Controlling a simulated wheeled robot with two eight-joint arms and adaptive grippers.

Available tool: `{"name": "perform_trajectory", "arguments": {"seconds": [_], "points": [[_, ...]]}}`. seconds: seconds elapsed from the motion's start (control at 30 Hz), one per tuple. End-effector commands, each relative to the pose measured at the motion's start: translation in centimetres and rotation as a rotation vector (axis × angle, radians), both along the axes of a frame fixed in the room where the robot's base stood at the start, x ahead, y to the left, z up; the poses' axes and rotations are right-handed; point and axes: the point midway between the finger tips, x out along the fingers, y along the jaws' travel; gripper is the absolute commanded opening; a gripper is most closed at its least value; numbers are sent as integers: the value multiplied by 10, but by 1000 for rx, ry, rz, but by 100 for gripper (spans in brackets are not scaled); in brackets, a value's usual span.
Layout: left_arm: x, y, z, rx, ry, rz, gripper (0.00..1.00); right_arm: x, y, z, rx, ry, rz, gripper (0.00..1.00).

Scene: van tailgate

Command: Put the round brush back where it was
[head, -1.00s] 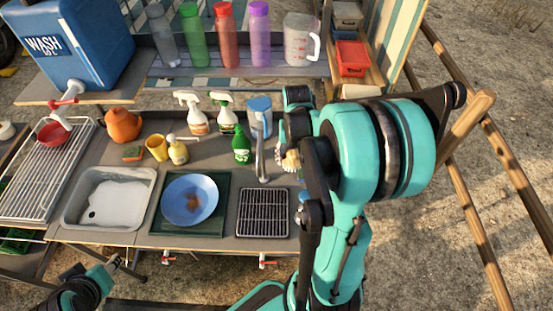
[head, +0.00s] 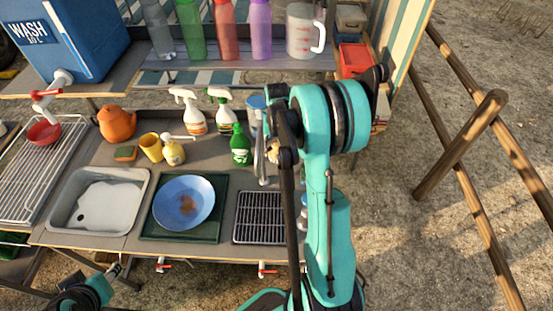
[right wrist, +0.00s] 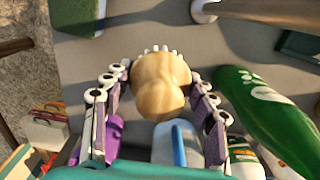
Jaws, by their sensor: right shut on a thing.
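The round brush (right wrist: 162,88), with a pale wooden knob and white bristles, is held between the two jaws of my right gripper (right wrist: 158,78) in the right wrist view. In the head view a small bit of the brush shows beside the right gripper (head: 272,150), mostly hidden by my arm. The gripper is above the back right of the counter, next to the metal tap (head: 262,160) and the green soap bottle (head: 240,146). My left gripper (head: 116,268) is at the lower left edge, in front of the counter; its jaws are too small to read.
A blue bowl (head: 185,202) sits on a dark green tray (head: 222,228). A black rack (head: 260,218) lies to its right. The sink (head: 98,200) is on the left. Spray bottles (head: 193,115) and a blue-lidded jug (head: 256,103) stand behind. Wooden rails (head: 465,140) stand at the right.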

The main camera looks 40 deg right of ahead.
Motion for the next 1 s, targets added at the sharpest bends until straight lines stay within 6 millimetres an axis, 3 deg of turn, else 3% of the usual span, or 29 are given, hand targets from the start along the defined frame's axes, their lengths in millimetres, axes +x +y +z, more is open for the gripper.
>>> {"name": "perform_trajectory", "arguments": {"seconds": [0.17, 0.4, 0.77, 0.8, 0.87, 1.0], "points": [[0, 0, -4, 0, 0, 0, 42, 5, -1, -11, 0, 0, 0, 34], [0, 0, -16, 0, 0, 0, 42, 4, -1, -43, 0, 0, 1, 34], [0, 0, -19, 0, 0, 0, 42, 4, -1, -47, 0, 0, 1, 34], [0, 0, -18, 0, 0, 0, 42, 4, -1, -47, 0, 0, 1, 62], [0, 0, -18, 0, 0, 0, 42, 4, -1, -46, 0, 0, 1, 78], [0, 0, -18, 0, 0, 0, 42, 4, -1, -46, 0, 0, 1, 78]]}}
